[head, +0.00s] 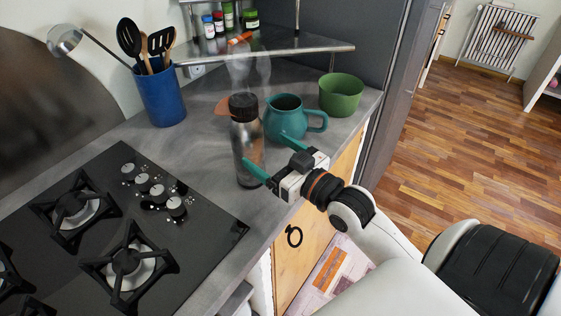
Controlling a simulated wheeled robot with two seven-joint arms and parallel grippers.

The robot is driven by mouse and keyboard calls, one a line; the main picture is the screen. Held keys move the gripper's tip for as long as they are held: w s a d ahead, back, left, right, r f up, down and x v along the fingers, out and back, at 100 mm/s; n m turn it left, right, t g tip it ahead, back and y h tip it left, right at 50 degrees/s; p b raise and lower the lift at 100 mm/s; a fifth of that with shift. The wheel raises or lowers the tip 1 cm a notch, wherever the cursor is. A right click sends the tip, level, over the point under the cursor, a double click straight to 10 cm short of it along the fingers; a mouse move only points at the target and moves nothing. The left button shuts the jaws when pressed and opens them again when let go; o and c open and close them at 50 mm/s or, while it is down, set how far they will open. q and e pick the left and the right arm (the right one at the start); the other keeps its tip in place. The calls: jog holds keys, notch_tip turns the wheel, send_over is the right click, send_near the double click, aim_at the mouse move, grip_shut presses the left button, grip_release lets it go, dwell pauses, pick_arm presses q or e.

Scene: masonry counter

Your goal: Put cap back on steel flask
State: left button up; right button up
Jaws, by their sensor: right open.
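The steel flask (242,158) stands upright on the grey counter, right of the stove. One finger is close to the flask's lower right side and the other is near the teal mug. I cannot tell whether a finger touches the flask. My left gripper is not in view.
A teal mug (284,118) and a green bowl (341,97) stand right of the flask. A brown item (222,107) is partly hidden behind it. A blue utensil holder (161,97) is at the back left. The black stove (110,215) fills the lower left. A metal shelf (270,50) is above.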

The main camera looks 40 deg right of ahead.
jog(key=shift+s+d, duration=0.2)
jog(key=shift+s, duration=1.15)
